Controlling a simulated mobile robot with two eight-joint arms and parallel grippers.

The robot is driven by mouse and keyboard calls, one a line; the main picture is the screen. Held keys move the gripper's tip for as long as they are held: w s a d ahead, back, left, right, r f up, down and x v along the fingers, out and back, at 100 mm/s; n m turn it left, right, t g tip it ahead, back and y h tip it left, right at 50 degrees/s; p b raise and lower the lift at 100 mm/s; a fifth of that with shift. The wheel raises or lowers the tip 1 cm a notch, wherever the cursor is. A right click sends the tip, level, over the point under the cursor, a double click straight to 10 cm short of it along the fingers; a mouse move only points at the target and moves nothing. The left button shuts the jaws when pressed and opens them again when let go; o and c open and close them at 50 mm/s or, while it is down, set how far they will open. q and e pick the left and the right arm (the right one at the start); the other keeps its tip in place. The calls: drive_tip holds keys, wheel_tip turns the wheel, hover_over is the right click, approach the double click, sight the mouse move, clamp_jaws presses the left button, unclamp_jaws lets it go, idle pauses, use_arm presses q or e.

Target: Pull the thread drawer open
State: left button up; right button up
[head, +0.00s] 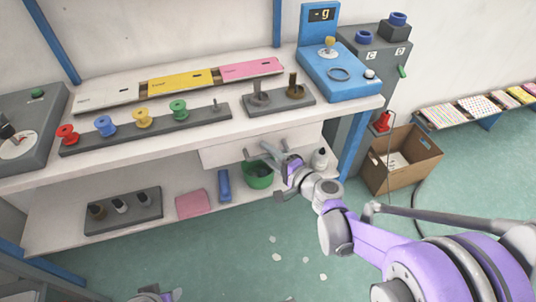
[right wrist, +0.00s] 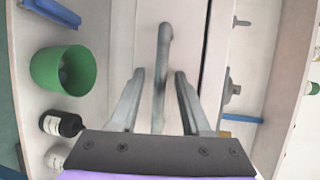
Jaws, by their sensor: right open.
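The thread drawer (head: 225,151) is a pale panel under the right part of the worktop in the head view, and its front shows in the right wrist view (right wrist: 186,30). Its grey bar handle (right wrist: 164,45) lies between the two fingers of my right gripper (right wrist: 159,74). The fingers are open, with a gap visible on each side of the bar. In the head view my right gripper (head: 268,155) is at the drawer front, and the handle is hard to make out there. Only a small part of my left arm shows at the bottom edge; its fingers cannot be made out.
Colored spools line a grey rack (head: 205,116) on the worktop. A cardboard box (head: 432,160) stands on the floor at right.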

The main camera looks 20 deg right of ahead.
drive_tip(key=shift+c, duration=0.3)
clamp_jaws()
idle(1.2)
